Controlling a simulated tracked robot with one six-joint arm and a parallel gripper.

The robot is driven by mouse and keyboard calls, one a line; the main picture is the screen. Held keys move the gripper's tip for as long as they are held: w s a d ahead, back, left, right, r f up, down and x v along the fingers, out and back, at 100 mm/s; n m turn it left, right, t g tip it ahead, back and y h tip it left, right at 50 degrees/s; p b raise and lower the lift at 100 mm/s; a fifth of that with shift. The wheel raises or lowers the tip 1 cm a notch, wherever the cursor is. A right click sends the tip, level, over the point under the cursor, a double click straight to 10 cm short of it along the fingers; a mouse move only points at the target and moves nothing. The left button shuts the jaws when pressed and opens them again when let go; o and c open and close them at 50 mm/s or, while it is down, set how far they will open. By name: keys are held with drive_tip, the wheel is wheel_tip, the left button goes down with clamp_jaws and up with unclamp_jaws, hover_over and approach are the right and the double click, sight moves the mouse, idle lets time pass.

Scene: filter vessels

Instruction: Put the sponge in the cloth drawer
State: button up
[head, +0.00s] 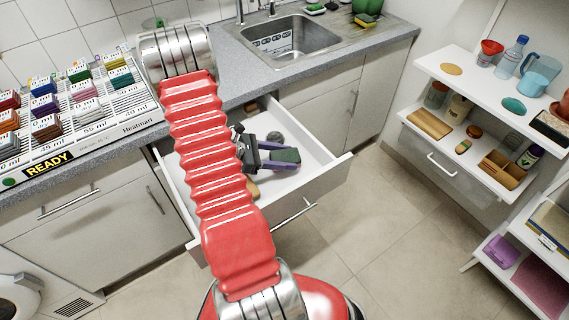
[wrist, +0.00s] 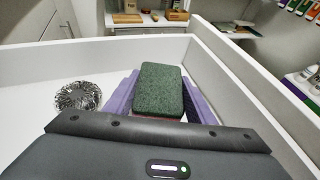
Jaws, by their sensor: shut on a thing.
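A sponge with a dark green top (head: 286,155) is between the two purple fingers of my gripper (head: 278,157), low inside the open drawer (head: 315,187) under the counter. In the wrist view, the sponge (wrist: 160,88) shows its rough green face and a thin reddish strip at its near edge, with a purple finger of my gripper (wrist: 160,100) on each side. My gripper is shut on it. I cannot tell whether the sponge touches the drawer floor. The drawer's walls (wrist: 230,75) stand around it in the wrist view.
A steel wool ball (wrist: 78,96) lies in the drawer left of the sponge. A tan item (head: 252,190) is partly hidden by my arm. A shelf unit with a second drawer (head: 445,168) stands at right. A yellow and green sponge (head: 365,20) sits by the sink (head: 290,40).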

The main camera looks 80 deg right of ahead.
drive_tip(key=shift+f, duration=1.7)
drive_tip(key=o, duration=1)
drive_tip(key=v, duration=1.1)
drive_tip(key=shift+w+r, duration=0.15)
drive_tip(key=shift+w+a+r, duration=0.1)
drive_tip(key=shift+w+a, duration=0.1)
drive_tip(key=shift+w, duration=0.05)
